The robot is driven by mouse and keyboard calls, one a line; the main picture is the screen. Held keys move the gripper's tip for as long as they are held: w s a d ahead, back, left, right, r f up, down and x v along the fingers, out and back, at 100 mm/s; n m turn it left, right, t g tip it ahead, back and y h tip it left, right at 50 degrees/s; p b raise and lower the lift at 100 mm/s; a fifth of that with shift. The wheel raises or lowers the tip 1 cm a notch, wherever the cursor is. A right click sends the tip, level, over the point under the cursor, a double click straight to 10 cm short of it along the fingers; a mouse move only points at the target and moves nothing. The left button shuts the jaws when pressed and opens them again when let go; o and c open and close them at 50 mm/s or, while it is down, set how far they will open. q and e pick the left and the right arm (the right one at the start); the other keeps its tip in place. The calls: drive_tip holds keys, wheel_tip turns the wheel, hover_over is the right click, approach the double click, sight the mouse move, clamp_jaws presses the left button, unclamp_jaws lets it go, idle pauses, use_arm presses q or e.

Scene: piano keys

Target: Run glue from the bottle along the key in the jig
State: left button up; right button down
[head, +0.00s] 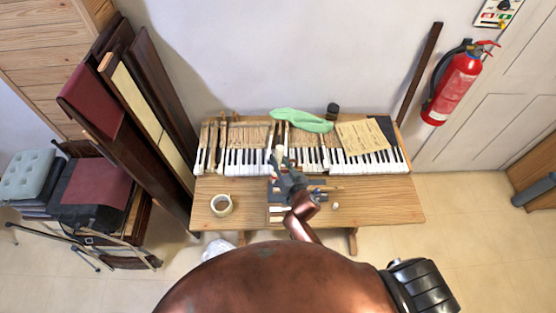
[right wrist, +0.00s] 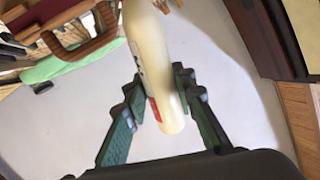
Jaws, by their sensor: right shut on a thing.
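My right gripper (head: 281,164) is over the middle of the workbench, in front of the piano keyboard (head: 245,160). In the right wrist view its two fingers (right wrist: 159,100) are closed on the cream glue bottle (right wrist: 155,60), which has a red mark on its side. The bottle also shows as a small pale shape at the gripper's tip in the head view (head: 279,150). A dark mat with small pale pieces (head: 318,183) lies below my arm. I cannot make out the jig or its key clearly; my arm covers part of that area. My left gripper is not in view.
A tape roll (head: 221,205) sits at the bench's (head: 385,200) front left. A green cloth (head: 300,120), a dark jar (head: 333,110) and a paper sheet (head: 367,140) lie at the back. The bench's front right is mostly clear. Tall panels (head: 150,100) lean at left.

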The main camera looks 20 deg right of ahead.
sight(279, 157)
wheel_tip(279, 157, up, 3)
drive_tip(key=p, duration=0.3)
drive_tip(key=shift+r, duration=0.1)
drive_tip(key=shift+f, duration=0.2)
idle(0.6)
drive_tip(key=shift+f+b, duration=2.75)
drive_tip(key=shift+f, duration=0.7)
drive_tip(key=shift+f+b, duration=0.75)
drive_tip(key=shift+f, duration=0.3)
drive_tip(key=shift+d, duration=0.15)
